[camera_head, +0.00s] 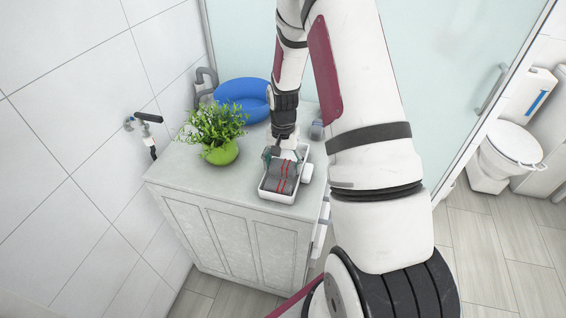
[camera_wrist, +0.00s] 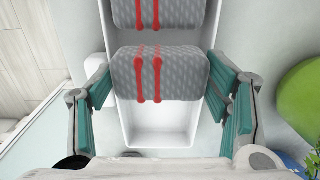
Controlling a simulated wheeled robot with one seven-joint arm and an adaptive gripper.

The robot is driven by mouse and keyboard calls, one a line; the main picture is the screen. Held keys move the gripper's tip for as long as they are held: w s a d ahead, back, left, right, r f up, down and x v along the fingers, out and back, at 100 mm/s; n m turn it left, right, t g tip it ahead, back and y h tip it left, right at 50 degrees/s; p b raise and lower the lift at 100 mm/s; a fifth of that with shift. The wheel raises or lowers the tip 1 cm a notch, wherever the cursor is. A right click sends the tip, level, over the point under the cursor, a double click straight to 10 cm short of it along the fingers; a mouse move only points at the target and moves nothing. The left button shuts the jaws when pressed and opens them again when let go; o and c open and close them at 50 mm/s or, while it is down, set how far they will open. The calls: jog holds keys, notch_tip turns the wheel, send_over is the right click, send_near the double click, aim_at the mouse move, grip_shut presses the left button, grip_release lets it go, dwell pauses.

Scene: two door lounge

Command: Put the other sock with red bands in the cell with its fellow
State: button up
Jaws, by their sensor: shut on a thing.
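A grey patterned rolled sock with two red bands (camera_wrist: 158,75) is between the teal pads of my gripper (camera_wrist: 160,88) in the wrist view. My gripper is shut on it, over the white tray (camera_wrist: 127,128). A second grey sock with red bands (camera_wrist: 180,12) lies in the tray just beyond it, close against or nearly touching it. In the head view, my gripper (camera_head: 284,152) points down at the tray (camera_head: 277,196), where the grey and red socks (camera_head: 277,180) show. Whether the held sock rests on the tray floor I cannot tell.
The tray stands on a grey-white cabinet top (camera_head: 183,168). A green potted plant (camera_head: 220,152) and a blue bowl-like object (camera_head: 243,97) are to its left and behind. A small white object (camera_head: 307,172) sits at the tray's right, near the cabinet's edge.

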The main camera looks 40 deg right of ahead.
aim_at(283, 163)
jog(key=shift+f, duration=0.5)
jog(key=o, duration=1)
jog(key=shift+o, duration=0.2)
notch_tip(283, 163, up, 13)
jog(key=b, duration=0.1)
jog(key=s+a+r+n+t, duration=0.1)
jog(key=s+a+r+n, duration=0.15)
jog(key=a+r, duration=0.4)
jog(key=s+a+r+n+t, duration=0.1)
jog(key=s+a+r+n, duration=0.15)
jog(key=r, duration=0.65)
jog(key=s+a+r+n+t, duration=0.1)
jog(key=s+a+r+n, duration=0.1)
jog(key=s, duration=0.5)
jog(key=s+a+r+n+t, duration=0.2)
jog(key=s+a+r+n, duration=0.1)
jog(key=s+a+r, duration=0.2)
jog(key=shift+s+a+t, duration=0.3)
jog(key=shift+s+a, duration=0.75)
jog(key=shift+s, duration=0.55)
